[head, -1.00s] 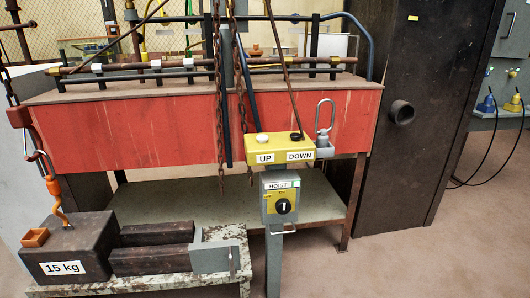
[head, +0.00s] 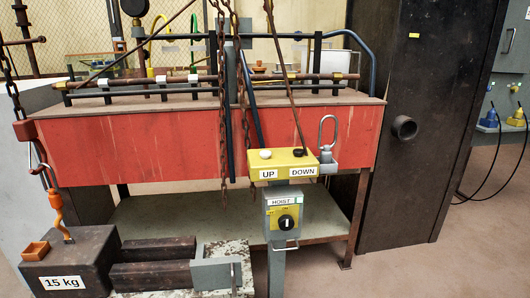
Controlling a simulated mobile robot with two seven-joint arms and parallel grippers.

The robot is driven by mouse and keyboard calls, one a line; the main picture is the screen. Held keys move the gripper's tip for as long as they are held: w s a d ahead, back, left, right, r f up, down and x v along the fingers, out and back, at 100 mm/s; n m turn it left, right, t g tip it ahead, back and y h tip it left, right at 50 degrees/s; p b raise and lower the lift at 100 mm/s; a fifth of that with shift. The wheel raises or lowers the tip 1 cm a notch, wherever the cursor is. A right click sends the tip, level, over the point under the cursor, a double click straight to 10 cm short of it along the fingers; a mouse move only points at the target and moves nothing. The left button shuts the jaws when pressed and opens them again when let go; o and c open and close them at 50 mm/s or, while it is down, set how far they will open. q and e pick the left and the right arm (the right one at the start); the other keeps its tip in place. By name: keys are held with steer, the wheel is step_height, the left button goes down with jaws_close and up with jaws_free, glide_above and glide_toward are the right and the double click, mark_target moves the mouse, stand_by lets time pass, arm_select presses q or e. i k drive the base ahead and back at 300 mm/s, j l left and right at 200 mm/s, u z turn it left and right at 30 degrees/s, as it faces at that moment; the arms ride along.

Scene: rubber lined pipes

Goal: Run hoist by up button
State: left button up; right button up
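The yellow button box (head: 283,164) stands on a grey post in the middle of the head view. Its white button (head: 265,154) is above the UP label, and its black button (head: 299,152) is above the DOWN label. Below it is the grey hoist switch box (head: 283,217) with a black knob (head: 286,223) whose white mark is about vertical. At the left, a rusty chain with an orange hook (head: 58,212) reaches down to the dark 15 kg weight (head: 97,250). The weight rests on a speckled bench. Neither of my grippers is in view.
A red-fronted workbench (head: 160,150) with pipes and hanging chains stands behind the button box. A dark wall with a pipe stub (head: 404,127) is at the right. The floor at lower right is clear.

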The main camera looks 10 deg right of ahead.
mark_target(265, 155)
steer(key=i+j+z, duration=0.4)
steer(key=i, duration=0.25)
steer(key=i+j+z, duration=0.4)
steer(key=i+j, duration=0.2)
steer(key=j, duration=0.1)
